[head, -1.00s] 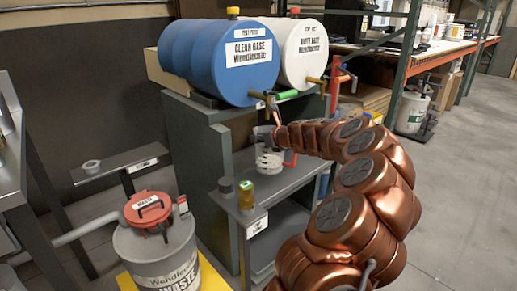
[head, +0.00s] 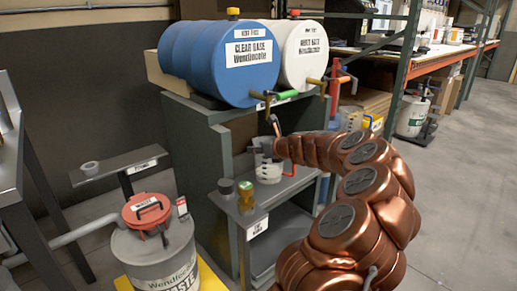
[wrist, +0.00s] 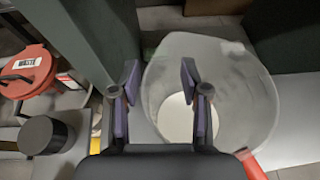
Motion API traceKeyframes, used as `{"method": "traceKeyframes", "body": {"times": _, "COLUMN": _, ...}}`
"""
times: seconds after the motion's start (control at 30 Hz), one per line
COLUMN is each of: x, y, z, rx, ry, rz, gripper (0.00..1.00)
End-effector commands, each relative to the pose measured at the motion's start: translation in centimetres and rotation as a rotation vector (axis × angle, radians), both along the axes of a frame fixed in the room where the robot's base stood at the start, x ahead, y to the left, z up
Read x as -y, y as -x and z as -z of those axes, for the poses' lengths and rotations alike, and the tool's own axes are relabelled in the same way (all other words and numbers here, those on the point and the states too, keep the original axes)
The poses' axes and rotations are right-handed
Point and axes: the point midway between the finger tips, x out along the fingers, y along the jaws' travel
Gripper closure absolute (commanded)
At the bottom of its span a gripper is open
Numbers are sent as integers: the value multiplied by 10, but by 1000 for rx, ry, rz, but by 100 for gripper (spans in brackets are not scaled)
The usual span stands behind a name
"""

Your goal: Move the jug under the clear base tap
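The jug (head: 269,174) is clear, with white contents and a red handle, and stands on the rack shelf below the barrels. The clear base tap (head: 264,97), brass with a green handle, sticks out of the front of the blue barrel (head: 215,60), above the jug. My gripper (wrist: 160,90) is open at the jug. In the wrist view the jug's left wall (wrist: 150,95) shows between the fingers. The right finger overlaps the jug's mouth and the left finger is outside it. I cannot tell whether they touch. In the head view my arm partly covers the jug.
A white barrel (head: 301,52) with a red-handled tap (head: 335,80) is beside the blue one. A dark cup (head: 226,187) and an amber-green bottle (head: 246,197) stand at the shelf's front left. The grey rack post (wrist: 100,45) is close left of my gripper. A waste bin (head: 155,240) is front left.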

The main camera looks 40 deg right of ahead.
Motion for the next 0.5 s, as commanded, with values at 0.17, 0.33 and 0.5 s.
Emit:
{"method": "traceKeyframes", "body": {"times": 0.17, "x": 0, "y": 0, "z": 0, "rx": 0, "ry": 0, "rz": 0, "gripper": 51}}
{"method": "traceKeyframes", "body": {"times": 0.33, "x": 0, "y": 0, "z": -1, "rx": 0, "ry": 0, "rz": 0, "gripper": 51}}
{"method": "traceKeyframes", "body": {"times": 0.5, "x": -1, "y": 11, "z": -8, "rx": -1, "ry": -2, "rz": 1, "gripper": 51}}
